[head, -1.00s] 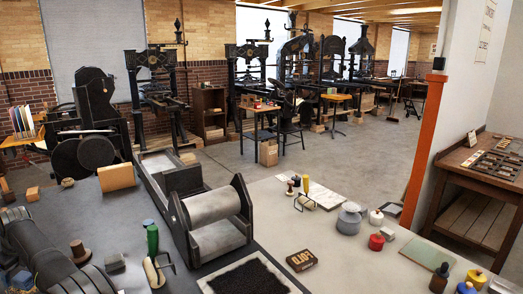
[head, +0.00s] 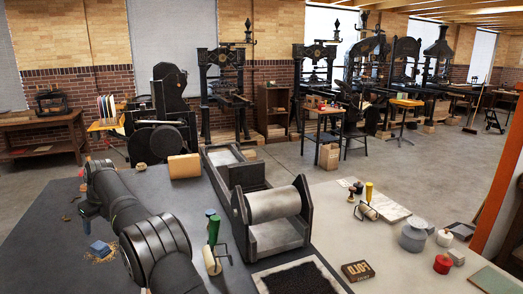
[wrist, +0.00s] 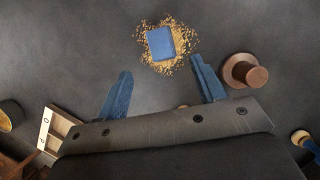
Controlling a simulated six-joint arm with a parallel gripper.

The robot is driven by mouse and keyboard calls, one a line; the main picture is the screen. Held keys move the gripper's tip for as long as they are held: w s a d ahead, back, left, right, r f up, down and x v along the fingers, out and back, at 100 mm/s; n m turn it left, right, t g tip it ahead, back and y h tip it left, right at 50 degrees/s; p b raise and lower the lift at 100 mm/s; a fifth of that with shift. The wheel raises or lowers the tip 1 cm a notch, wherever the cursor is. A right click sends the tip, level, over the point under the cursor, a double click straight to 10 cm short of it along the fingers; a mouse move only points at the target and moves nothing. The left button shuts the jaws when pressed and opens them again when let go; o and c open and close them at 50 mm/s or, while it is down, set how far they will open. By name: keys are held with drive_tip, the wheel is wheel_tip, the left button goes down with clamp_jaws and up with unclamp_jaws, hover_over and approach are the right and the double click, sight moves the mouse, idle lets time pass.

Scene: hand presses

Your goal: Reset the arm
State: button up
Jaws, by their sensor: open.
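My gripper (wrist: 160,68) is open and empty in the wrist view, its two blue fingers apart. Beyond the fingertips a blue block (wrist: 160,43) lies on a patch of yellow shavings (wrist: 183,38). The block (head: 100,248) also shows on the dark bench in the head view, left of my arm. There my gripper (head: 87,210) is small and partly hidden at the far end of my arm.
A brown wooden knob (wrist: 248,74) stands beside the right finger in the wrist view. A tray (wrist: 58,130) is at lower left. In the head view a green-handled roller (head: 213,230) and a press with a large roller (head: 272,205) stand right of my arm.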

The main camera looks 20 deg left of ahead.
sight(97, 244)
drive_tip(key=x, duration=1.2)
drive_tip(key=shift+a+r, duration=0.15)
drive_tip(key=shift+r, duration=0.15)
drive_tip(key=v, duration=0.4)
drive_tip(key=shift+w+a+r, duration=0.1)
drive_tip(key=shift+w+a, duration=0.15)
drive_tip(key=shift+a, duration=0.1)
drive_tip(key=shift+w+d+r, duration=0.2)
drive_tip(key=w+d+r+n+g, duration=0.1)
drive_tip(key=w+d+r+n, duration=0.2)
drive_tip(key=w+d+r, duration=0.35)
drive_tip(key=w+d+r+n+g, duration=0.1)
drive_tip(key=w+d+r+n, duration=0.2)
drive_tip(key=w+d, duration=0.6)
drive_tip(key=s+d+r+n+g+h, duration=0.1)
drive_tip(key=d+n+h, duration=0.1)
drive_tip(key=d+n, duration=0.3)
drive_tip(key=s+d+r+n+g+h, duration=0.1)
drive_tip(key=d+r+n+h, duration=0.1)
drive_tip(key=d+n, duration=0.4)
drive_tip(key=shift+d, duration=0.95)
